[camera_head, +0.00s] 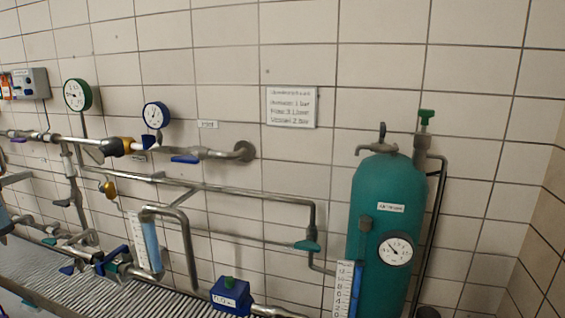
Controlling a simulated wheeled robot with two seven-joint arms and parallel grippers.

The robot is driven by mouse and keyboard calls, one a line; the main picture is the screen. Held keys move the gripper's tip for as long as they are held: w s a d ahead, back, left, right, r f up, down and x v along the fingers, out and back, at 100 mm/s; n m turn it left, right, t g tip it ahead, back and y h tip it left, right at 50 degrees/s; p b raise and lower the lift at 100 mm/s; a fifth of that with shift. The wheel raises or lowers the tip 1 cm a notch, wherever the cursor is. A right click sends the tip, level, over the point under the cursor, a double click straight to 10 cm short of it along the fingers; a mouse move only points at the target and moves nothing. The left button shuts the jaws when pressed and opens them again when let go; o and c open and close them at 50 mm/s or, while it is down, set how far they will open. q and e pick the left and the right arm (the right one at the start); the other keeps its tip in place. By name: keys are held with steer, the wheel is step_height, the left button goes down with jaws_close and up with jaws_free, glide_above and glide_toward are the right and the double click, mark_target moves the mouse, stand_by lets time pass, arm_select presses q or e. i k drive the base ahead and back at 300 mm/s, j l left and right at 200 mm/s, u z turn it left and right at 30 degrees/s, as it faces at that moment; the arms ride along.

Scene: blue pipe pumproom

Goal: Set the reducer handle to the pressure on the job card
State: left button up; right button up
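The job card is probably the white sign (291,106) on the tiled wall; its lines are blurred, the last seeming to read "Vessel 2 bar". A yellow and black fitting (113,146) with a small blue handle (149,141) sits in the upper pipe at left. I cannot tell for certain that this is the reducer. A green-rimmed gauge (77,94) stands left of it, and a blue-rimmed gauge (155,115) stands above right. The needle readings are too small to tell. Neither of my grippers is recognisable in this view.
A teal vessel (377,200) with a round gauge (397,249) stands at right. A blue lever (185,159) hangs under the upper pipe. A blue box with a green knob (231,293) and a clear blue tube (149,245) sit low. A grey control box (30,83) is at far left.

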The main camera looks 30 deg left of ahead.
mark_target(97, 154)
steer(key=u, duration=2.1)
